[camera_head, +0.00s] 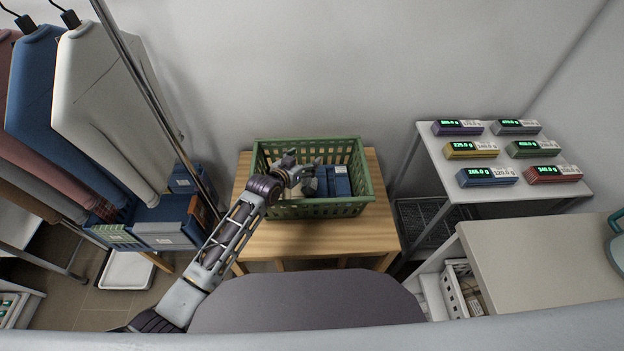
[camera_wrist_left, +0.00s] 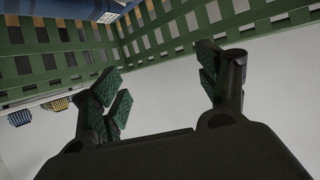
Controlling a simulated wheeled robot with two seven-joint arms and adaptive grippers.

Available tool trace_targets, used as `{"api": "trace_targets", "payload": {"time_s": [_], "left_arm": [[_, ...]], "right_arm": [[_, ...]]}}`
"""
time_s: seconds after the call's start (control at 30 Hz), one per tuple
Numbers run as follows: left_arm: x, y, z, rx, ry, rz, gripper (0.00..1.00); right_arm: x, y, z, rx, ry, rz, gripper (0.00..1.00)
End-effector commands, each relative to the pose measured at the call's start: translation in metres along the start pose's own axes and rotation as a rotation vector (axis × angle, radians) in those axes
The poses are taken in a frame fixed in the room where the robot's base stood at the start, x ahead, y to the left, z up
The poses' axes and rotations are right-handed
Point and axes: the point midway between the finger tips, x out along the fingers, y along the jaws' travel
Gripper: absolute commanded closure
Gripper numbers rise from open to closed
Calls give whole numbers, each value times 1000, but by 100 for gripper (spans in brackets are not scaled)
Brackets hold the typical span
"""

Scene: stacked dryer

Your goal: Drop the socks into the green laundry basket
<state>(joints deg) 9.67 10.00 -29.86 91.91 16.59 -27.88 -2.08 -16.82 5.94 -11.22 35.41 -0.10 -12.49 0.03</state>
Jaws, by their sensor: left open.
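The green laundry basket (camera_head: 318,210) stands on a wooden table, and its slatted wall fills the upper part of the left wrist view (camera_wrist_left: 60,60). Blue folded items (camera_head: 340,182) lie in its right half; I cannot tell whether they are the socks. A blue item with a white label also shows at the top of the left wrist view (camera_wrist_left: 75,8). My left gripper (camera_head: 302,172) is over the basket's left half, beside the blue items. Its fingers are apart with nothing between them, as the left wrist view shows (camera_wrist_left: 163,85). My right gripper is out of view.
The wooden table (camera_head: 320,238) has bare room in front of the basket. Hanging clothes (camera_head: 100,100) and a metal pole stand at the left, above blue boxes (camera_head: 165,225). A white table (camera_head: 520,190) with several scales stands at the right, behind a pale counter (camera_head: 545,255).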

Motion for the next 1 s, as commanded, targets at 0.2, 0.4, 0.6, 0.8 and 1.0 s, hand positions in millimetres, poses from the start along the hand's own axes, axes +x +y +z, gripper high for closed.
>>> {"api": "trace_targets", "payload": {"time_s": [0.2,0.4,0.6,0.8,1.0], "left_arm": [[-3,0,-7,0,1,0,25],[-10,0,-26,0,3,0,25],[-22,1,-53,1,4,0,25],[-31,1,-77,1,3,0,25],[-37,2,-90,0,1,0,25]], "right_arm": [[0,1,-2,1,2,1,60],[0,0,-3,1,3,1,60],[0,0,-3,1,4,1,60],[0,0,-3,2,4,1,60],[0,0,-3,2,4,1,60]]}}
